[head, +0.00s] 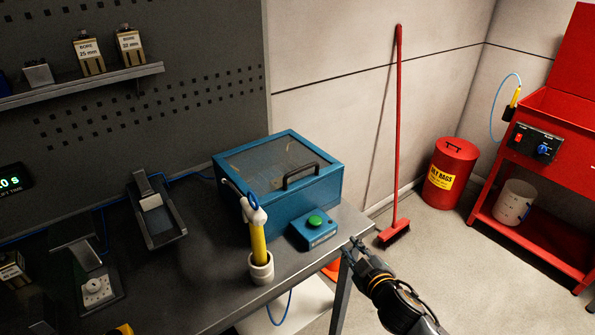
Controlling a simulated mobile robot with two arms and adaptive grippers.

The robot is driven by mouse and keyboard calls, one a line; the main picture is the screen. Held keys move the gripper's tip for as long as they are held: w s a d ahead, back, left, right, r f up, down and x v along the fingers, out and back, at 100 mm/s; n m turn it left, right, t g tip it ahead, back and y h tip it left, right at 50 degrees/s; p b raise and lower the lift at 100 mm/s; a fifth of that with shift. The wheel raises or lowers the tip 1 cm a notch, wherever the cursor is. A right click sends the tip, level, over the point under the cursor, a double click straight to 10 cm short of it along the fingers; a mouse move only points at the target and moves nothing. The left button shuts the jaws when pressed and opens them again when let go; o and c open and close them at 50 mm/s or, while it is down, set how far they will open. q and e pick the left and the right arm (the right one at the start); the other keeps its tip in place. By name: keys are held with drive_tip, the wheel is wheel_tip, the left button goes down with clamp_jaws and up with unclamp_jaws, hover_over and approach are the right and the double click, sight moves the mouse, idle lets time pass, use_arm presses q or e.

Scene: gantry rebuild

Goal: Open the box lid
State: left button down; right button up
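A blue box (252,215) stands on the grey workbench near its right end. Its lid (268,158) is down, with a blue frame, a dark see-through panel and a black handle (300,174) toward the right front. My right gripper (350,250) is off the bench's right front edge, below and to the right of the box, apart from the handle. Its fingers are small here, and I cannot tell whether they are open or shut. My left gripper is not in view.
A blue button box with a green button (315,221) sits in front of the box. A yellow tool (258,242) stands in a white holder beside it. A red broom (398,150) leans on the wall. A red bin (450,173) and red cart (560,140) stand right.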

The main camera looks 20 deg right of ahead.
drive_tip(key=w+r+n+t+y, duration=0.1)
drive_tip(key=w+r+n+y, duration=0.25)
drive_tip(key=r, duration=0.25)
drive_tip(key=w+r+n+t+y, duration=0.2)
drive_tip(key=w+r+n+y, duration=0.1)
drive_tip(key=r+n, duration=0.25)
drive_tip(key=n+g+y, duration=0.3)
drive_tip(key=n+y, duration=0.1)
drive_tip(key=n, duration=0.1)
approach(305, 169)
drive_tip(key=d, duration=0.1)
wheel_tip(305, 169, up, 2)
drive_tip(key=s+d+n+g, duration=0.1)
drive_tip(key=d+n+g, duration=0.1)
drive_tip(key=n+g, duration=0.15)
drive_tip(key=shift+n+t+y, duration=0.25)
drive_tip(key=shift+t+y, duration=0.1)
drive_tip(key=shift+t, duration=0.1)
drive_tip(key=p+x, duration=0.4)
drive_tip(key=x, duration=0.8)
drive_tip(key=shift+x, duration=0.8)
drive_tip(key=shift+s+f, duration=0.1)
drive_tip(key=shift+f, duration=0.1)
drive_tip(key=shift+c, duration=0.5)
clamp_jaws()
